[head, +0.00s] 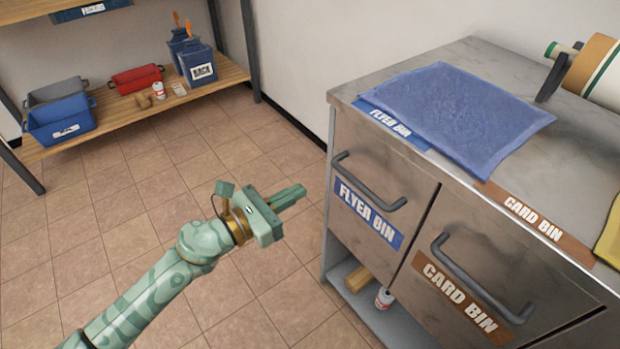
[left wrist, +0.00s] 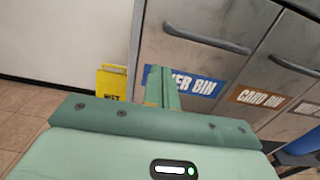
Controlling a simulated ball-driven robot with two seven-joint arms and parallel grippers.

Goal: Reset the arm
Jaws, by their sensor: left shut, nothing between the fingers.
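My left arm (head: 150,295) reaches up from the lower left in the head view. My left gripper (head: 298,193) is shut and empty, in the air over the tiled floor, left of the metal cabinet and apart from it. In the left wrist view the closed fingers (left wrist: 162,85) point toward the cabinet front, in front of part of the blue FLYER BIN label (left wrist: 200,87). My right gripper is not in either view.
The metal cabinet (head: 345,130) has handled FLYER BIN and CARD BIN drawers; a blue mat (head: 455,105) lies on top. A wooden shelf (head: 110,112) with bins stands at the back left. A yellow sign (left wrist: 112,82) stands near the wall. Floor between is clear.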

